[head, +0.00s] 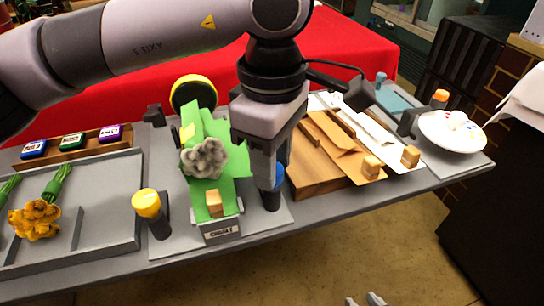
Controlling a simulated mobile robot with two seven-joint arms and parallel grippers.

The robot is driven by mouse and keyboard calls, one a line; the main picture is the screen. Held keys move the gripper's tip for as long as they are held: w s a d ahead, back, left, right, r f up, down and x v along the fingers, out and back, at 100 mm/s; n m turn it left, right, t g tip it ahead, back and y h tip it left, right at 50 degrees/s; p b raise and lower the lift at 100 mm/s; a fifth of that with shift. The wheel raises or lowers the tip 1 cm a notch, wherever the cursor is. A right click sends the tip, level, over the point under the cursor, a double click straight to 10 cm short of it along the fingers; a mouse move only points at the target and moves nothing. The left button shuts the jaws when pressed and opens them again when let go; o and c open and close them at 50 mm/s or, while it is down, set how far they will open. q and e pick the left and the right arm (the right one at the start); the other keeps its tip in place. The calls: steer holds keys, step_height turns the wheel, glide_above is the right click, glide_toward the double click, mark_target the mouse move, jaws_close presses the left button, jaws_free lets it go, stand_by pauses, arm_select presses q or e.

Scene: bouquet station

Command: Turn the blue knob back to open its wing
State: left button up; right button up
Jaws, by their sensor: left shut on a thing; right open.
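The blue knob (279,180) sits on a dark post at the front of the station, right of the green wrap. My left gripper (268,180) reaches down over it from above and is shut on it, hiding much of it. The green wrap (207,135) lies on the station with a grey fluffy bunch (204,158) on it; its right side is partly hidden by my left gripper. A yellow knob (146,203) stands on a dark post left of the wrap. My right gripper (364,300) shows only as fingertips at the bottom edge, apart and empty.
A wooden board (316,180) with tan and white sheets lies to the right. A grey tray (100,235) with yellow flowers (36,219) is at left. Floor is clear in front.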

arm_select(q)
steer(key=o, duration=1)
steer(key=shift+o, duration=0.2)
steer(key=shift+r+p, duration=0.35)
steer(key=shift+r, duration=3.3)
